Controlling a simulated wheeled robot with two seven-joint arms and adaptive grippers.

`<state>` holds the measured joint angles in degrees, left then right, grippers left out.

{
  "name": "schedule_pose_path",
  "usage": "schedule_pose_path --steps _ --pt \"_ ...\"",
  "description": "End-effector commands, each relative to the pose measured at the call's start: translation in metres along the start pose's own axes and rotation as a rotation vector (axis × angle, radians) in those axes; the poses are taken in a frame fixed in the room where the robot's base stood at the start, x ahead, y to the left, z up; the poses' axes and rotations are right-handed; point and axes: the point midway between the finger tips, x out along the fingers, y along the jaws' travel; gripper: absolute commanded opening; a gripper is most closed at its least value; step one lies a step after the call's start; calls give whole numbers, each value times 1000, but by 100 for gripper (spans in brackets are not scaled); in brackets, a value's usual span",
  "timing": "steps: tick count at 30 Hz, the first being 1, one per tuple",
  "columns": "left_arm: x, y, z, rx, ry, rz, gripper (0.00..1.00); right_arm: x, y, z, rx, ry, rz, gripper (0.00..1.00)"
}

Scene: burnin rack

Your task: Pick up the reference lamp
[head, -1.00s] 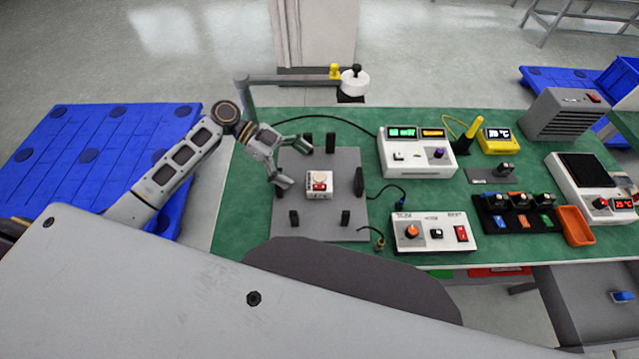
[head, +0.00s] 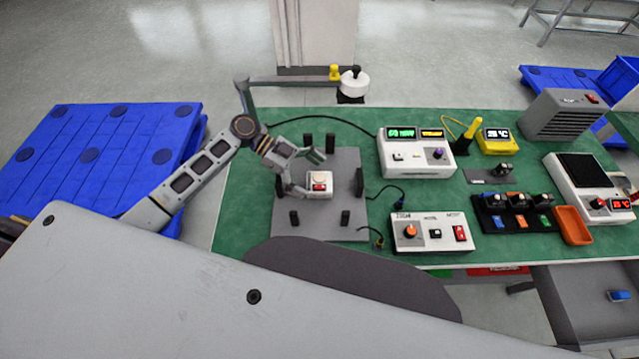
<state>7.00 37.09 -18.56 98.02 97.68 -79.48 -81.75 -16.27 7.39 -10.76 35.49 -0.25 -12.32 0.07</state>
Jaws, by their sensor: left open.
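A small white box with a round pale top and a red front (head: 319,184), apparently the reference lamp, stands on the grey fixture plate (head: 335,228) on the green bench. My left gripper (head: 306,174) reaches in from the left, its fingers open. One finger is at the box's left side and the other is behind it, near the far edge. I cannot tell whether either finger touches the box. The box looks upright and is mostly visible. My right gripper is not in view.
Black posts (head: 346,217) stand around the plate. To the right are a display unit (head: 418,168), a control box with knob and red switch (head: 435,245), a black tray (head: 512,224) and an orange bin (head: 573,226).

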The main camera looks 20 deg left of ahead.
Motion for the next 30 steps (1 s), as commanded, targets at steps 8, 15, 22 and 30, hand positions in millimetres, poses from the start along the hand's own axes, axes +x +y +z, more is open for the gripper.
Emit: schedule_pose_path --steps 8,15,22,30 --pt "5 0 0 0 -1 0 100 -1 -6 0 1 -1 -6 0" --pt "5 0 0 0 -1 0 100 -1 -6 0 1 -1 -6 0" --pt "5 0 0 0 -1 0 76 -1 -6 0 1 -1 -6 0" --pt "5 0 0 0 -1 0 46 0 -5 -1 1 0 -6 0"
